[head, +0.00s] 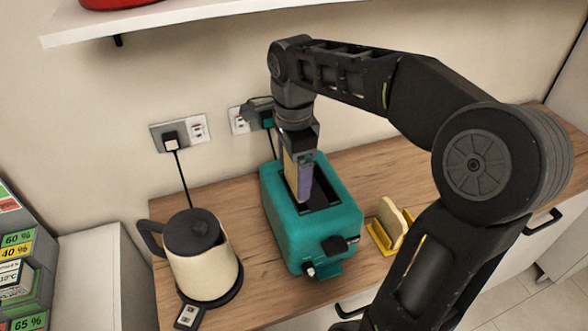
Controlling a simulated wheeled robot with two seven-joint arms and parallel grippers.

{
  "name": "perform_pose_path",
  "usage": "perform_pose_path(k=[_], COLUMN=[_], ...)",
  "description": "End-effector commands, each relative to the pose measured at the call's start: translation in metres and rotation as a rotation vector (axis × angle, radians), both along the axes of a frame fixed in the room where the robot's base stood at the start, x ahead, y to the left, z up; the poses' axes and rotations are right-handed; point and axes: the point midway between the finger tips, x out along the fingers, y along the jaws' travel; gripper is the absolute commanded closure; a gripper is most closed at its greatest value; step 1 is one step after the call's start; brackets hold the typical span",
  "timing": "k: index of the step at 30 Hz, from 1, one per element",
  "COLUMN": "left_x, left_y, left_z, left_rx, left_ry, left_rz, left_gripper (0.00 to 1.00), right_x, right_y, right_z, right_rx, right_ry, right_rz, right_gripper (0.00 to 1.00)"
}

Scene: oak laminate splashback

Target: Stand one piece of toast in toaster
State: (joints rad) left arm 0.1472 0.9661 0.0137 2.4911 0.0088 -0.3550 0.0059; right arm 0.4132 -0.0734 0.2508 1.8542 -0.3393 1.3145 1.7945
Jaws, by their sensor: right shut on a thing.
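The teal toaster (285,219) stands on the wooden counter, with dark slots on top and a lever and knob at its front end. My right gripper (297,180) reaches down from above to the toaster's slots. It is shut on a tan piece of toast (290,173), seen nearly edge-on and partly hidden by the fingers. The toast's lower edge is at the slot opening; how deep it sits, I cannot tell. A yellow rack (380,237) to the right of the toaster holds another piece of toast (392,222). My left gripper is out of view.
A cream kettle (203,270) with a dark lid stands left of the toaster on the wooden counter (255,290). Wall sockets (181,133) with plugged-in cords are behind. A white shelf (190,18) runs overhead. My right arm covers much of the right side.

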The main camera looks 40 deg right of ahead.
Motion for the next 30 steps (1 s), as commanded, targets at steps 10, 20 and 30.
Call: perform_pose_path(k=[10,20,30], left_x=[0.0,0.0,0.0], left_y=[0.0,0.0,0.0], left_z=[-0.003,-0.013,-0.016], left_rx=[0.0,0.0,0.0], left_ry=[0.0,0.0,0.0], left_rz=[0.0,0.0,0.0], left_gripper=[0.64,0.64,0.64], right_x=[0.0,0.0,0.0], right_y=[0.0,0.0,0.0], right_z=[-0.003,-0.016,-0.021], right_rx=[0.0,0.0,0.0], right_ry=[0.0,0.001,0.0], right_rz=[0.0,0.0,0.0], right_gripper=[0.52,0.52,0.52])
